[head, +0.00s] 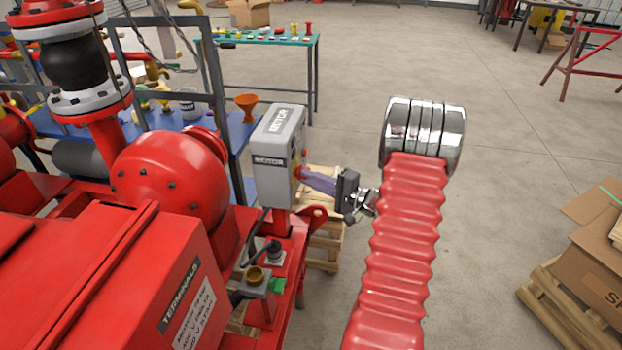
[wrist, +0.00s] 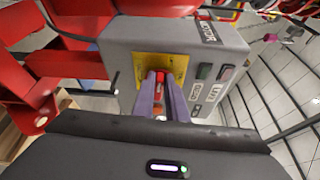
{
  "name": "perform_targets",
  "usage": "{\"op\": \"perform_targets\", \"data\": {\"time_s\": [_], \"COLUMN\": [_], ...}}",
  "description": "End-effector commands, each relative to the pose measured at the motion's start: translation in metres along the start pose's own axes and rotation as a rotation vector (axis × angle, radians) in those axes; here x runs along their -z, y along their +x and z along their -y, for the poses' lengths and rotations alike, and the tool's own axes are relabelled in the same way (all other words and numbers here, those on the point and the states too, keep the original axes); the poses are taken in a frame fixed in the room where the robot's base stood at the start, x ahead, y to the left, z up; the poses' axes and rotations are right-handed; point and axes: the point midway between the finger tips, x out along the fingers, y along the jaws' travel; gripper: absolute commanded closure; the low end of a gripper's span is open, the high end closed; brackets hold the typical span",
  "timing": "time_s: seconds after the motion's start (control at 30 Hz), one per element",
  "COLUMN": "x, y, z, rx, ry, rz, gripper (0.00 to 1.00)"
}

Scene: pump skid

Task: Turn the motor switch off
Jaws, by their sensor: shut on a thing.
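The grey motor switch box (head: 272,178), labelled MOTOR, stands on the red skid. In the wrist view the box (wrist: 222,55) shows a yellow plate (wrist: 140,66) with a red switch handle (wrist: 160,77) on it. My gripper (head: 304,174) meets the box's right face from the right. In the wrist view my gripper's purple fingers (wrist: 161,88) are shut on the red handle, one on each side. The fingers hide much of the handle, and its exact angle is hard to tell.
A green button (wrist: 204,71) and a red button (wrist: 225,73) sit on the box's adjoining face. A red pump housing (head: 165,172) and a terminals box (head: 150,275) lie left. A wooden pallet (head: 325,245) stands behind the gripper.

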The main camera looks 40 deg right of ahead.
Motion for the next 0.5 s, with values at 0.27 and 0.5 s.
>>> {"op": "perform_targets", "data": {"time_s": [0.27, 0.5], "x": [-0.0048, -0.0046], "y": [0.001, 0.001], "z": [-0.008, -0.0089], "rx": [0.031, 0.038], "ry": [-0.084, -0.103], "rz": [0.01, 0.01], "gripper": [1.0, 1.0]}}
